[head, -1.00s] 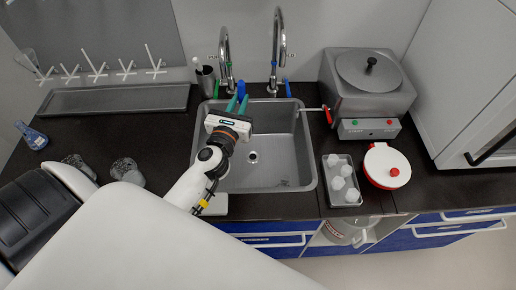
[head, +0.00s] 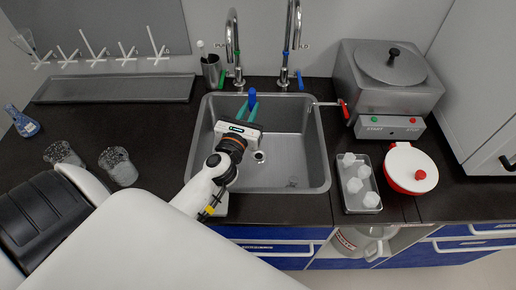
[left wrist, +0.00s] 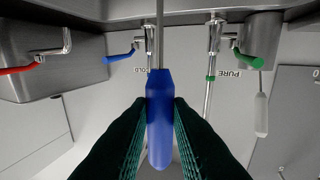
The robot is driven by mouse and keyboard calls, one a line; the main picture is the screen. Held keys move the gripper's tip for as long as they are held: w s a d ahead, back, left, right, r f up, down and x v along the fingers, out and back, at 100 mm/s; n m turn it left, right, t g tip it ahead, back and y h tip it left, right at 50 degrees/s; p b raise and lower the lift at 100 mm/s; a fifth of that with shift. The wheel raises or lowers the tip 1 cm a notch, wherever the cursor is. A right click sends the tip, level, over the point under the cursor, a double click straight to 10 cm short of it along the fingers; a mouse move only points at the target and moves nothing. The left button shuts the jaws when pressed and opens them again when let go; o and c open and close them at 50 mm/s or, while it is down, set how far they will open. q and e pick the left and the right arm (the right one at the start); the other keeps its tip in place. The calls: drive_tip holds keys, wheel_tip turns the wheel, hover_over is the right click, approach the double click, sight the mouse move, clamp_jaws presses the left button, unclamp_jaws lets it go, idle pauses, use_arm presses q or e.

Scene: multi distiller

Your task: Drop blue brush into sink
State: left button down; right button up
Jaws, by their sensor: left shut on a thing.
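The blue brush (left wrist: 160,118) is held between the fingers of my left gripper (left wrist: 160,130), which is shut on its blue handle in the left wrist view. A thin metal shaft runs from the handle out toward the sink side. In the head view my left gripper (head: 246,108) is over the back left part of the steel sink (head: 290,178), and the blue handle end (head: 252,95) shows at its fingertips. The rest of the brush is hidden there by the gripper. My right gripper is not in view.
Two taps (head: 233,45) (head: 291,40) rise behind the sink. A metal cup with a white-handled brush (head: 211,70) stands at the back left. A tray of white pieces (head: 357,185) and a red-white pot (head: 411,168) stand right of the sink. Glass beakers (head: 118,166) stand at left.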

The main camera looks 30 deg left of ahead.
use_arm(q)
drive_tip(key=shift+f, duration=0.1)
drive_tip(key=c, duration=1.3)
unclamp_jaws()
drive_tip(key=shift+o, duration=0.2)
drive_tip(key=b+v, duration=0.3)
drive_tip(key=v, duration=0.9)
drive_tip(key=shift+f, duration=0.1)
